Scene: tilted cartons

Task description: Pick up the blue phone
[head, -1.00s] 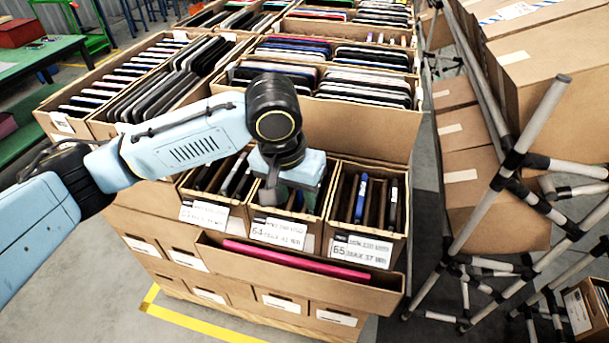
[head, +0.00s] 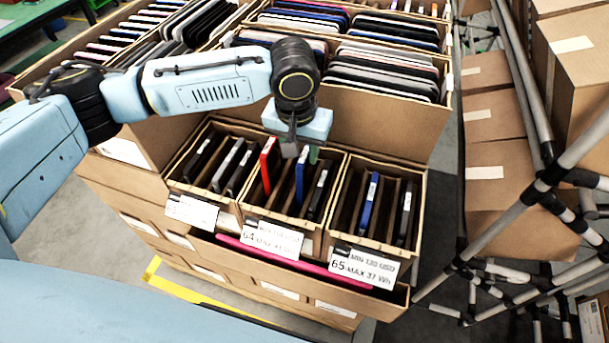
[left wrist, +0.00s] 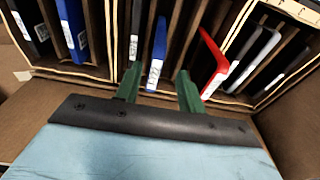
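A blue phone (head: 300,178) stands on edge in the middle carton, labelled 64 (head: 270,238), between a red phone (head: 268,165) and a dark phone (head: 318,192). Another blue phone (head: 368,205) stands in the right carton, labelled 65 (head: 362,264). My left gripper (head: 302,151) hangs above the back of the middle carton. In the left wrist view its green fingers (left wrist: 157,84) are apart, with the middle carton's blue phone (left wrist: 157,52) showing beyond the gap between them. Nothing is held. The second blue phone (left wrist: 73,28) is further left there. My right gripper is not in view.
Wooden dividers and carton walls stand close to the phones. A left carton (head: 190,212) holds several dark phones. A pink item (head: 290,262) lies in the front tray. Large cartons full of devices rise behind. A pipe rack (head: 545,180) stands at the right.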

